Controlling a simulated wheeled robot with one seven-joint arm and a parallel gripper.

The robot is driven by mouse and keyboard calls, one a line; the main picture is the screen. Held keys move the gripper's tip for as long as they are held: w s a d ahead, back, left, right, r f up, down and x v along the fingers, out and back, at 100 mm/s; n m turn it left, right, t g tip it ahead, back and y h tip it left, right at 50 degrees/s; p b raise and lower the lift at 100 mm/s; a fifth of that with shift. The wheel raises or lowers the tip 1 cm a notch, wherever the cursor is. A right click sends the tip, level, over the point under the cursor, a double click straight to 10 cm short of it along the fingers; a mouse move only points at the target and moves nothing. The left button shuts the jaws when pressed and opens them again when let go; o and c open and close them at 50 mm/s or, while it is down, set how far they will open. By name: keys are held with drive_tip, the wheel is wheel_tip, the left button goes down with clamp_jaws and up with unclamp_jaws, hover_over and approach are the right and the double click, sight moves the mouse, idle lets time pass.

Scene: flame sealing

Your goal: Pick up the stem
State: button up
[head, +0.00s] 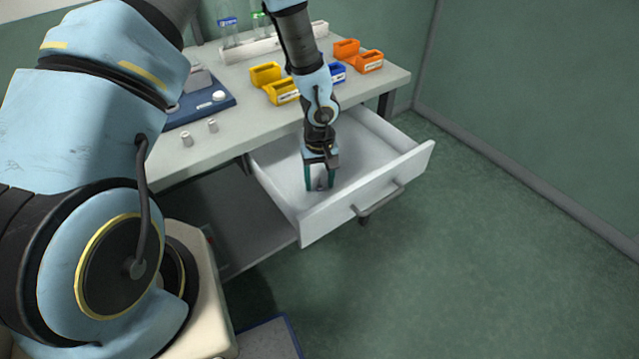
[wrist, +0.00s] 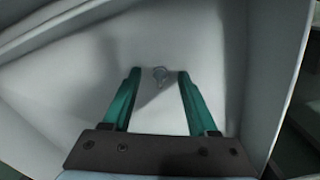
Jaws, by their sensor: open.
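My gripper (head: 319,187) reaches down into the open white drawer (head: 372,203) below the table. In the wrist view its two green fingers (wrist: 158,78) are apart, with nothing held between them. A small greyish, clear-looking piece (wrist: 160,74), which may be the stem, lies on the drawer floor between the fingertips. It does not visibly touch either finger. In the head view the fingers largely hide this spot, so I cannot make out the piece clearly there.
The drawer walls stand close around my gripper, with a handle (head: 378,201) on the front. On the table (head: 232,118) are yellow bins (head: 283,92), orange bins (head: 369,61), a blue device (head: 205,106) and two small metal pieces (head: 187,139). Floor on the right is clear.

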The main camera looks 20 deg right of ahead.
clamp_jaws()
idle(0.5)
